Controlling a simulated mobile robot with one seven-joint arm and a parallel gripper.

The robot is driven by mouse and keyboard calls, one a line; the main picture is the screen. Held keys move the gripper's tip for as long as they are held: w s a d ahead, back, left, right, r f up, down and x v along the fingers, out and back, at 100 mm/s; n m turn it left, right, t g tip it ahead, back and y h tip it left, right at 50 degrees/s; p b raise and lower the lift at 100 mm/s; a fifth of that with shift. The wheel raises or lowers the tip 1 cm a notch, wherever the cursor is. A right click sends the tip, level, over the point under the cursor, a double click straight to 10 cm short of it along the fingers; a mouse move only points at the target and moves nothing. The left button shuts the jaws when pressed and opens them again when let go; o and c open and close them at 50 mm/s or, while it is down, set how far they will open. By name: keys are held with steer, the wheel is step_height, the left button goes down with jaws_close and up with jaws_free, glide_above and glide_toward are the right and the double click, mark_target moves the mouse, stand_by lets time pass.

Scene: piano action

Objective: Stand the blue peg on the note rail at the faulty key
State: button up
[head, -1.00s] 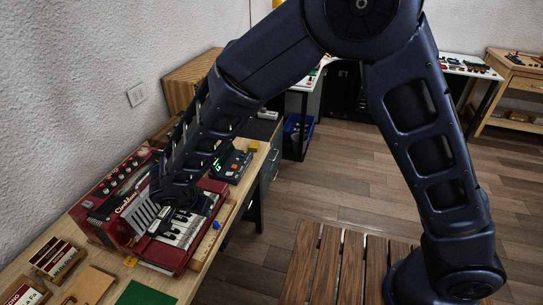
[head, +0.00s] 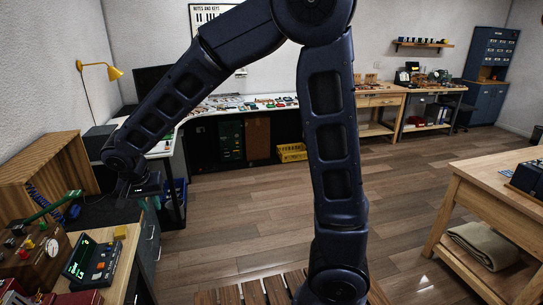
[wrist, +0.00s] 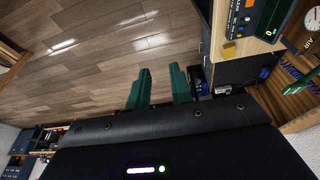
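My gripper (wrist: 161,87) shows in the wrist view as two green fingers, apart with nothing between them. In the head view its dark end (head: 143,186) hangs over the dark cabinet by the workbench's far end, and its fingers cannot be made out. A red instrument (head: 80,298) is cut off at the lower left of the head view. I do not see the blue peg, the note rail or the faulty key in either current view.
A tuner-like device (head: 95,262) with a green display and a small yellow block (head: 120,232) lie on the workbench. A slatted wooden box (head: 45,175) stands behind. Another wooden table (head: 470,185) is at the right. The floor between (head: 410,200) is clear.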

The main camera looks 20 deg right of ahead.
steer(key=w+d+r, duration=0.2)
steer(key=d+r, duration=0.1)
steer(key=d, duration=0.6)
steer(key=w+d+r, duration=0.2)
steer(key=d+r, duration=0.1)
steer(key=d, duration=0.5)
steer(key=w+d+r, duration=0.1)
steer(key=d+r, duration=0.3)
steer(key=d, duration=0.5)
steer(key=s+d+r, duration=0.1)
steer(key=s+d, duration=0.4)
steer(key=d, duration=0.4)
steer(key=s+d+r+t, duration=0.1)
steer(key=s+d, duration=0.4)
steer(key=d, duration=0.4)
steer(key=shift+s+d+n+y, duration=0.15)
steer(key=shift+s+n+y, duration=0.1)
steer(key=shift+n+y, duration=0.05)
